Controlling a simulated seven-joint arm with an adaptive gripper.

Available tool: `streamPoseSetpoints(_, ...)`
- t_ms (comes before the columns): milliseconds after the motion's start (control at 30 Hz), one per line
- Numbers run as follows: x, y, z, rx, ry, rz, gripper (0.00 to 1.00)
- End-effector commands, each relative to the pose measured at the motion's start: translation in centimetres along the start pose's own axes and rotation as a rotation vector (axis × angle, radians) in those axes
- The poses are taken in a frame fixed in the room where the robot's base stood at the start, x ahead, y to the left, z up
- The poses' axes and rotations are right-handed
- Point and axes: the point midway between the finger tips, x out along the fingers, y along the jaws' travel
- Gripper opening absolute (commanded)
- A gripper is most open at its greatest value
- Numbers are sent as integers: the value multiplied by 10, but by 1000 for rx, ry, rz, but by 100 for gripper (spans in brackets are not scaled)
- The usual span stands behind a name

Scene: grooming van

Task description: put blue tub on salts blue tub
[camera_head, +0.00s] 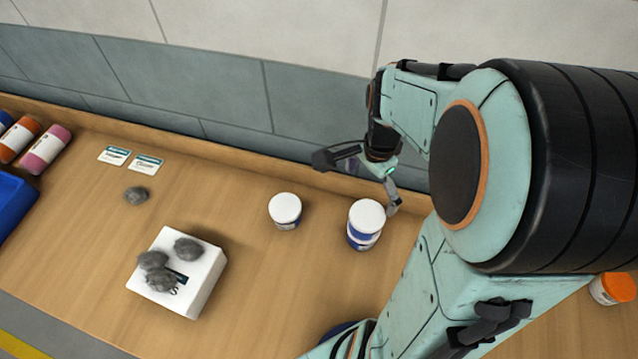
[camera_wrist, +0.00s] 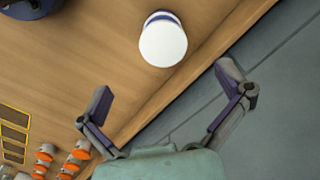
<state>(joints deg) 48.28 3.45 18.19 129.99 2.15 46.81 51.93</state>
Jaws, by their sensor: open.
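A white-lidded tub with a blue band (camera_head: 285,209) stands alone on the wooden counter. To its right is a taller white and blue tub stack (camera_head: 366,222), which looks like one tub resting on another, upright and roughly aligned. The labels are too small to read. My gripper (camera_head: 359,184) is open and empty beside the stack on its wall side, with one finger close to the stack's right side. In the wrist view a white lid (camera_wrist: 163,43), likely the stack's top, lies just beyond my open fingers (camera_wrist: 166,82), not between them.
A white box (camera_head: 205,285) with grey fur clumps stands at left front, near two cards (camera_head: 145,164), bottles (camera_head: 46,149) and a blue bin (camera_head: 12,205). An orange-lidded jar (camera_head: 618,287) is at right. The wall and the counter's raised back edge are close behind my gripper.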

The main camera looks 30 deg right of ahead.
Motion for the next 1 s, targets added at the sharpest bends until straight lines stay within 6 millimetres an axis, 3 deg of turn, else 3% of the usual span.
streamPoseSetpoints(133, -27, 9, 60, -465, 14, 6, 100)
streamPoseSetpoints(300, -48, 45, 128, -1096, -11, -16, 100)
streamPoseSetpoints(433, -52, 70, 154, -1426, -40, -44, 100)
streamPoseSetpoints(600, -53, 82, 164, -1571, -56, -59, 100)
streamPoseSetpoints(1000, -53, 81, 163, -1567, -55, -58, 100)
